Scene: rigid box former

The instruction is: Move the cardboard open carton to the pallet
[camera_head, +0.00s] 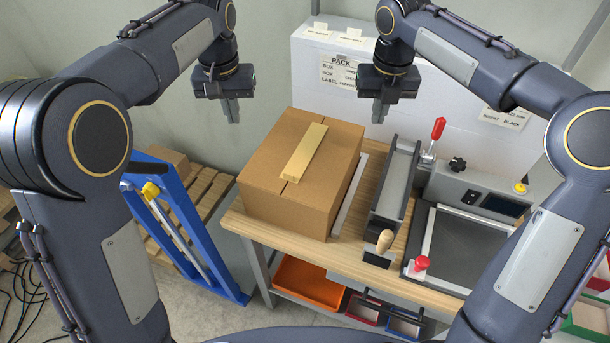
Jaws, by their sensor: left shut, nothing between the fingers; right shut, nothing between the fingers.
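A brown cardboard carton (285,203) sits on the left end of the wooden workbench (350,262). Its top flaps look folded closed, with a tan strip lying across the seam. A wooden pallet (206,196) lies on the floor to the left, partly hidden by a blue frame and my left arm. My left gripper (233,119) is shut and empty, above and left of the carton's far side. My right gripper (378,119) is shut and empty, above and right of the carton. Neither touches it.
Right of the carton are a grey sealing machine (398,185) with a red-handled lever (438,128), and a dark-topped unit (465,240). An orange bin (308,284) sits under the bench.

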